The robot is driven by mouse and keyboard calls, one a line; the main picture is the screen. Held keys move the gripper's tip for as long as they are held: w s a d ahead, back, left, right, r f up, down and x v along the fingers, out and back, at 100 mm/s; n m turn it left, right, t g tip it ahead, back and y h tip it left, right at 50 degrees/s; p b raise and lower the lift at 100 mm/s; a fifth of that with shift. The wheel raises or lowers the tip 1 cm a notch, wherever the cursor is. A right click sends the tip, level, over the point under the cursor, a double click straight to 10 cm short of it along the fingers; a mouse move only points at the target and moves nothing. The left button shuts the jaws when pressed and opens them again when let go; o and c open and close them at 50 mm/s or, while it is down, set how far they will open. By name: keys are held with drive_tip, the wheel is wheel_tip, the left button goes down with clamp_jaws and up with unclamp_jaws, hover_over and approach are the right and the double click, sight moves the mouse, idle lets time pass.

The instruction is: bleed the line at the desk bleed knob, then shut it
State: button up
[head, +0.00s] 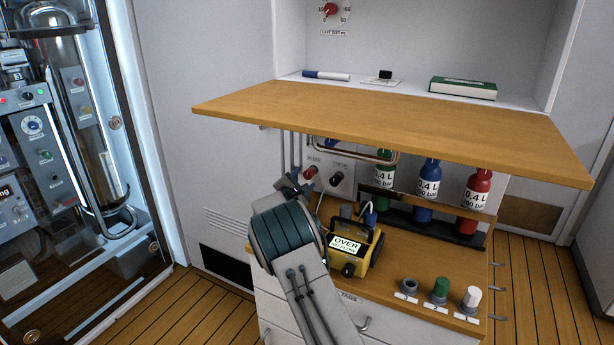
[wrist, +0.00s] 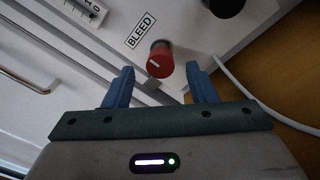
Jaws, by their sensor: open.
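The red bleed knob (wrist: 161,58) stands out from a white panel (wrist: 110,62) under a "BLEED" label (wrist: 139,30) in the wrist view. A short white mark shows on its face. My gripper (wrist: 160,70) is open, its two blue fingers on either side of the knob's near end. I cannot tell whether they touch it. In the head view the red knob (head: 310,173) shows below the wooden shelf, and my gripper (head: 297,183) is just left of it, partly hidden by my arm.
A black knob (wrist: 226,5) sits beside the red one, with a white cable (wrist: 250,97) nearby. A yellow meter (head: 356,250) reading "OVER" stands on the desk close to my arm. The wooden shelf (head: 390,115) overhangs the panel. Bottles (head: 427,190) stand to the right.

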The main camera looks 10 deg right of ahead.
sight(308, 176)
drive_tip(key=shift+x, duration=1.65)
drive_tip(key=c, duration=1)
